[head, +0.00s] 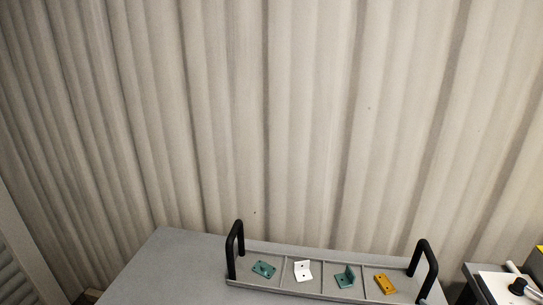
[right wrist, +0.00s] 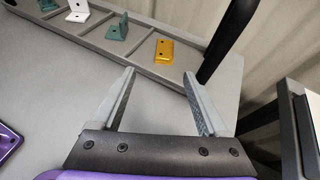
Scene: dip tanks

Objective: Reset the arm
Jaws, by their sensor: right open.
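My right gripper (right wrist: 161,102) shows in the right wrist view, open and empty, with its two fingers apart above the grey table (right wrist: 60,85). Its fingertips point toward a grey tray (right wrist: 88,43) with black handles. In the tray, the yellow bracket (right wrist: 164,50) lies just beyond the fingertips, apart from them. In the head view neither gripper shows. The tray (head: 323,293) there holds a teal bracket (head: 263,269), a white bracket (head: 303,271), another teal bracket (head: 345,277) and a yellow bracket (head: 385,284), each in its own compartment.
The black handles stand up at the tray's left end (head: 230,250) and right end (head: 432,270). A purple part (right wrist: 8,141) is at the left edge of the wrist view. A separate stand (head: 480,285) with white and black items is at the right. A pleated curtain (head: 270,110) closes the back.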

